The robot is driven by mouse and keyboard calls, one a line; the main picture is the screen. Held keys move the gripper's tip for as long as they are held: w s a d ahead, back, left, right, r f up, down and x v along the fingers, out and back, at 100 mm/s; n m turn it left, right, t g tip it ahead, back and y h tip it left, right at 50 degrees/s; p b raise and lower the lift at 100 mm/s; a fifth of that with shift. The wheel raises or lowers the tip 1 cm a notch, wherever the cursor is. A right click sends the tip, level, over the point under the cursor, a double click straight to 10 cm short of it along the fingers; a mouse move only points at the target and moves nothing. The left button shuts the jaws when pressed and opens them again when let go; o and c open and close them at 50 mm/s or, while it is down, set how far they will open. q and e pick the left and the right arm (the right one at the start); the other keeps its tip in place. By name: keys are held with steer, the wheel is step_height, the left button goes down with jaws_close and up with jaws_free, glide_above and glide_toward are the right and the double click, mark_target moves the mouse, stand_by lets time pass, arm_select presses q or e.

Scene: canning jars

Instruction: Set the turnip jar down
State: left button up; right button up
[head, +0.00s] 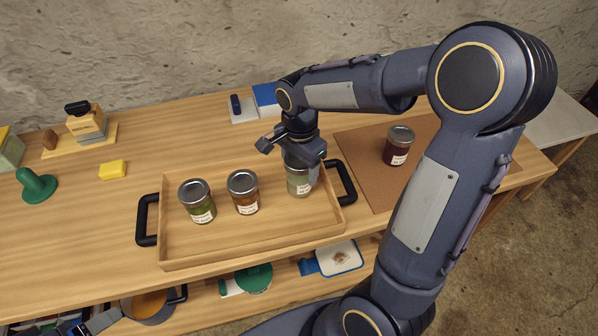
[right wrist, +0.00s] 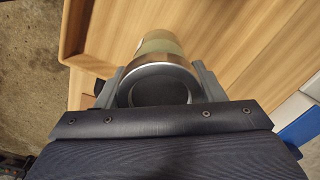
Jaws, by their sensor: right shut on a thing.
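The turnip jar (head: 298,184), with pale greenish contents and a white label, is upright at the right end of the wooden tray (head: 235,247). My right gripper (head: 304,160) is shut on it from above, with a finger on each side of its lid. The gripper hides most of the lid in the head view. In the right wrist view the jar's lid (right wrist: 160,88) sits between the fingers. I cannot tell whether its base touches the tray floor. My left gripper is not in view.
A green jar (head: 198,203) and an orange-brown jar (head: 243,194) stand in the tray, left of the turnip jar. The tray has black handles (head: 147,220). A dark red jar (head: 398,147) stands on a brown mat (head: 368,150) to the right. A yellow block (head: 113,169) lies left.

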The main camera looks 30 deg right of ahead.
steer(key=shift+a+f, duration=0.1)
steer(key=shift+f, duration=1.25)
steer(key=shift+f, duration=0.2)
steer(key=o, duration=1.2)
steer(key=shift+c, duration=0.2)
steer(key=shift+r, duration=0.1)
